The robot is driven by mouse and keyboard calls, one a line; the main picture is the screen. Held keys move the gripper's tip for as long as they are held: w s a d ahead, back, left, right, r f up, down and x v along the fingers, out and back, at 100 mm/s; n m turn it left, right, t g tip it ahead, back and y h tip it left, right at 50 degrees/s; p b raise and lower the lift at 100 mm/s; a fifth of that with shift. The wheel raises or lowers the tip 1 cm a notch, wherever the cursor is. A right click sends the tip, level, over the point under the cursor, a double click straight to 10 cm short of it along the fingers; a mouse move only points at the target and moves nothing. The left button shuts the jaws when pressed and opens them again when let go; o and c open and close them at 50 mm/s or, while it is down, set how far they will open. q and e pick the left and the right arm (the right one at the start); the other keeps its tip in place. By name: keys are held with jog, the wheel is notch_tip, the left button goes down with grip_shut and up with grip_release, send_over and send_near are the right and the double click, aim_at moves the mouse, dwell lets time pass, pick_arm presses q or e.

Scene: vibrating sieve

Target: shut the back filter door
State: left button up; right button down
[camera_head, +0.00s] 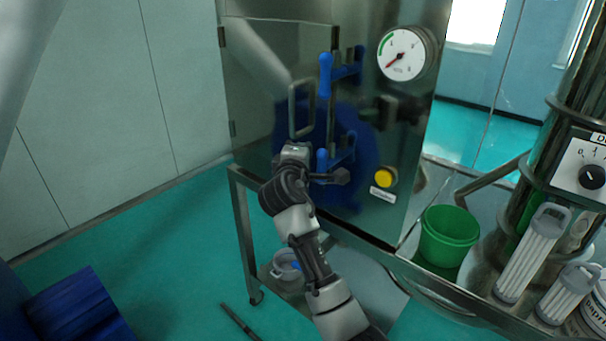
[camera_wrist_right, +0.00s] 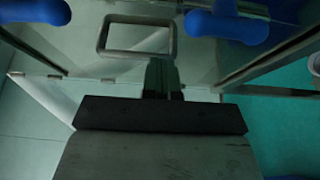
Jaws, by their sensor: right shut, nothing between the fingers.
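The filter door (camera_head: 262,75) is a shiny metal panel on the front of the steel cabinet, hinged at its left edge. It carries a rectangular metal handle (camera_head: 291,108), which also shows in the wrist view (camera_wrist_right: 137,52). The door looks close to the cabinet front; I cannot tell if it is fully shut. Two blue-handled clamps, upper (camera_head: 326,75) and lower (camera_head: 322,162), sit by its right edge. My right gripper (camera_head: 295,148) is shut and empty, just below the handle and close to the door; in the wrist view its fingers (camera_wrist_right: 162,78) point at the panel. My left gripper is out of view.
A gauge (camera_head: 405,54) and a yellow button (camera_head: 385,178) are on the cabinet front, right of the door. A green bucket (camera_head: 449,237) and white filter cartridges (camera_head: 531,253) stand on the steel table at right.

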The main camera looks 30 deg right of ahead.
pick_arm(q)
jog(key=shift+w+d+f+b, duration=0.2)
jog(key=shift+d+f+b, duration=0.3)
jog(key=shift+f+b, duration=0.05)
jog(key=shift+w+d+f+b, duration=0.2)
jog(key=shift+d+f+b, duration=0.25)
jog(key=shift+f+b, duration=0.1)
pick_arm(e)
jog(key=s+a, duration=0.2)
jog(key=s, duration=0.4)
jog(key=shift+s+a+f, duration=0.2)
jog(key=shift+s+f, duration=0.05)
jog(key=shift+s, duration=0.15)
